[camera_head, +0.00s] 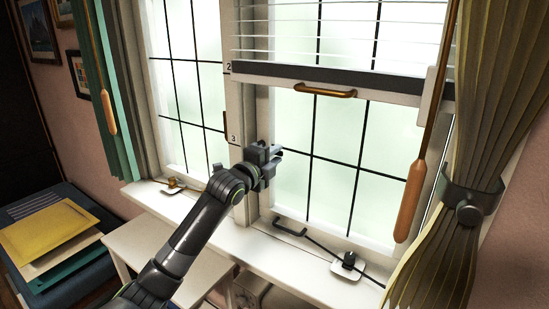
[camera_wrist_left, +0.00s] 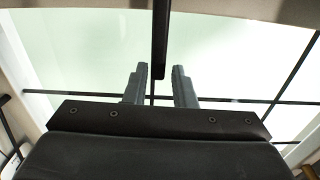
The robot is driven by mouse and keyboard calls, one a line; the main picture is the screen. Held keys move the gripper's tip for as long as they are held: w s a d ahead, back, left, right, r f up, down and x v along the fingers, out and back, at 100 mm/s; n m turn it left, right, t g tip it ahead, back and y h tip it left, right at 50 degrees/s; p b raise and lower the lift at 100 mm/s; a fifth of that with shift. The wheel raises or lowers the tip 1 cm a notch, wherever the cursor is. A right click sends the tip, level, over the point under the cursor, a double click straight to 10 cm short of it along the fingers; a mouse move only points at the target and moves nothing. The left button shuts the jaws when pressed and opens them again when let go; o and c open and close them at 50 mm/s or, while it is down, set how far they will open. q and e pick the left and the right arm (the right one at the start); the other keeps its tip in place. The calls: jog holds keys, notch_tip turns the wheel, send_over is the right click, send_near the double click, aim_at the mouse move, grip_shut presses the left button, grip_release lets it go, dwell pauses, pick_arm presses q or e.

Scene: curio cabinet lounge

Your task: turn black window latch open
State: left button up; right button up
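A black window latch (camera_head: 348,260) sits on a pale plate on the sill, below the right window. A thin dark bar runs slantwise by it. My left gripper (camera_head: 276,154) is raised in front of the left side of the right window, up and to the left of the latch and well apart from it. In the left wrist view its two fingers (camera_wrist_left: 160,82) stand apart with nothing held between them. A dark upright bar (camera_wrist_left: 160,38) shows beyond them; I cannot tell what it is. The latch is not clear in that view. My right gripper is not in view.
A brass-coloured latch (camera_head: 173,184) sits on the left sill. A dark handle (camera_head: 289,229) is low on the right window. Wooden-ended cords (camera_head: 410,200) and a tied curtain (camera_head: 440,240) hang at right. A white table (camera_head: 150,245) stands below the sill.

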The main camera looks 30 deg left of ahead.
pick_arm(q)
jog(key=shift+w+f, duration=0.15)
jog(key=shift+f, duration=0.05)
jog(key=shift+s, duration=0.55)
jog(key=s+a+b, duration=0.1)
jog(key=s+b, duration=0.1)
jog(key=s, duration=1.4)
jog(key=shift+s+a, duration=0.15)
jog(key=shift+a, duration=0.05)
